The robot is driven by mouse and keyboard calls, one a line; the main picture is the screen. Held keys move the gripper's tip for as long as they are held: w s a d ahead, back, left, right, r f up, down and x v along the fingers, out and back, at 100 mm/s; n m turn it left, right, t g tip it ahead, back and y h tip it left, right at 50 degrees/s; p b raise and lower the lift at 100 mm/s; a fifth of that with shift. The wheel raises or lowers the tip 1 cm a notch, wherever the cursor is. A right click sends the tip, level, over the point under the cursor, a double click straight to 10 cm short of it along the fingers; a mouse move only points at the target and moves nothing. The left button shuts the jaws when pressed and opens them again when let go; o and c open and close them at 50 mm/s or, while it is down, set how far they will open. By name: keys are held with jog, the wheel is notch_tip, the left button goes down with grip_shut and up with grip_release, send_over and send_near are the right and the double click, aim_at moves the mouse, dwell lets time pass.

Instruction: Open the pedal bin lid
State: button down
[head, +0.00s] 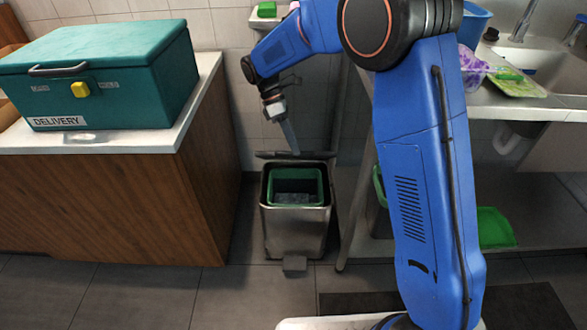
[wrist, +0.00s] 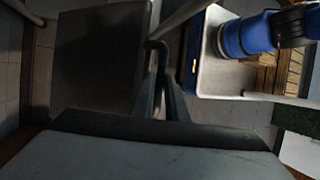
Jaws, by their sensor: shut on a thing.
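The pedal bin (head: 296,228) is a steel box on the floor, with its pedal (head: 294,263) at the front. Its top is uncovered, and a green inner bucket (head: 294,173) shows inside. The lid (head: 268,155) is raised at the bin's back and appears nearly edge-on as a thin dark strip. My gripper (head: 294,148) reaches down from above, with its fingertips at the lid's edge, shut on it. In the wrist view my gripper's dark fingers (wrist: 158,65) are close together beside a dark flat panel (wrist: 98,60), likely the lid. The exact contact is hard to see.
A wooden counter (head: 120,200) with a teal delivery box (head: 110,75) stands left of the bin. A sink counter (head: 520,105) with a shelf stands to the right. A tiled wall is close behind. Floor in front of the bin is clear.

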jog(key=w+r, duration=0.4)
jog(key=w, duration=0.3)
jog(key=shift+w+d, duration=0.15)
jog(key=shift+w, duration=0.15)
dwell(0.9)
